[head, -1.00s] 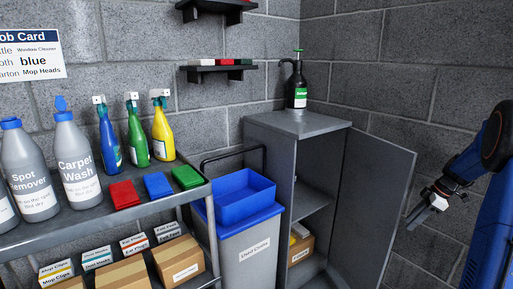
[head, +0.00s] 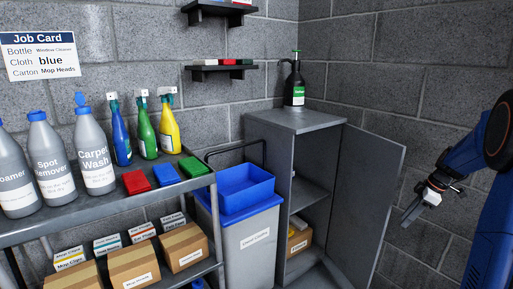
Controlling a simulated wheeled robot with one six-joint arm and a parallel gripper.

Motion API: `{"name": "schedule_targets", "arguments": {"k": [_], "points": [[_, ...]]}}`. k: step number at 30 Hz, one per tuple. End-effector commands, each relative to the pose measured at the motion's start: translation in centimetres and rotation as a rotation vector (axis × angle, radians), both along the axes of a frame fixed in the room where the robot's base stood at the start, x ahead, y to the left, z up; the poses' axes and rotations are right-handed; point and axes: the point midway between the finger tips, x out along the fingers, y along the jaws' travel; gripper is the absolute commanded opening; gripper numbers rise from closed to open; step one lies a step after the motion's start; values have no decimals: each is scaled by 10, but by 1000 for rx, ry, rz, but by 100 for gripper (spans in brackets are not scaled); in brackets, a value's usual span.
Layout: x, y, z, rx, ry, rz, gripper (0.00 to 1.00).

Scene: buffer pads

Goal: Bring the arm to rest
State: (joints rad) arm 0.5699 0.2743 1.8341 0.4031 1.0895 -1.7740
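My gripper (head: 411,213) is at the right of the head view, at the end of my blue arm. It hangs in the air, apart from the cabinet's open door, and touches nothing. Its fingers point down and left. They are small and seen from the side, and I cannot tell whether there is a gap between them. I see nothing held in it.
The open grey cabinet (head: 303,122) has a dark bottle (head: 294,88) on top. Its door (head: 368,195) swings out towards my arm. A bin (head: 250,255) with a blue tray (head: 243,190) stands beside it. A cart (head: 110,207) at left holds bottles, cloths and cartons.

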Motion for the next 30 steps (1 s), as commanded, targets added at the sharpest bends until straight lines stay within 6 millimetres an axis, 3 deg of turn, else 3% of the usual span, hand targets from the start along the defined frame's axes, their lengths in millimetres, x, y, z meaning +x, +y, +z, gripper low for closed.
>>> {"name": "schedule_targets", "arguments": {"k": [11, 21, 30], "points": [[-46, 77, 49, -43, 39, -150, 29], [-117, 156, 87, -83, 57, -352, 29], [-189, 208, 102, -96, 43, -538, 29]]}}
